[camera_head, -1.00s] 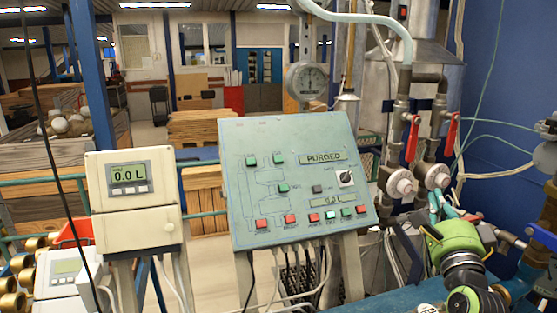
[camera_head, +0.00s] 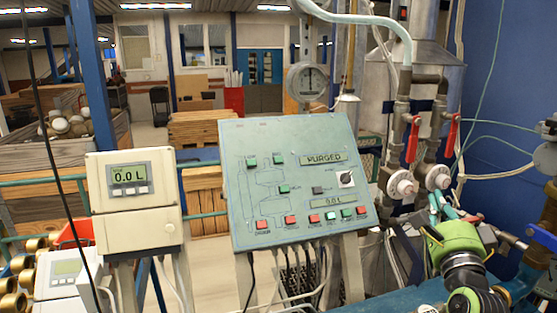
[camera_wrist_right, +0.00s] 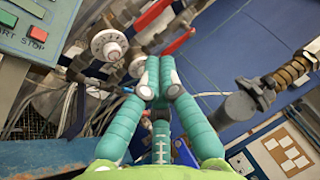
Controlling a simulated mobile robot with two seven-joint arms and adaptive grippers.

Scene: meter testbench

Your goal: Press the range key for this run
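A tilted grey-green control panel (camera_head: 240,215) stands in the middle of the head view. It has a row of mostly red keys along its lower edge, one lit pale key (camera_head: 330,216), several green keys and a rotary switch (camera_head: 346,179). Its upper display (camera_head: 323,158) reads PURGED. A cream meter (camera_head: 135,230) to its left shows 0.0 L above small keys (camera_head: 128,190). No label legibly reads range. My right gripper (camera_head: 440,205) is right of the panel, apart from it. In the wrist view its teal fingertips (camera_wrist_right: 159,75) meet, with nothing visible between them. My left gripper is out of view.
Red-handled valves (camera_head: 412,140) and pipes stand behind my right gripper. A blue rail (camera_head: 395,297) runs below it. Cables hang under the panel. A second cream meter (camera_head: 62,285) and brass fittings (camera_head: 14,275) are at lower left. A round gauge (camera_head: 307,80) rises behind the panel.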

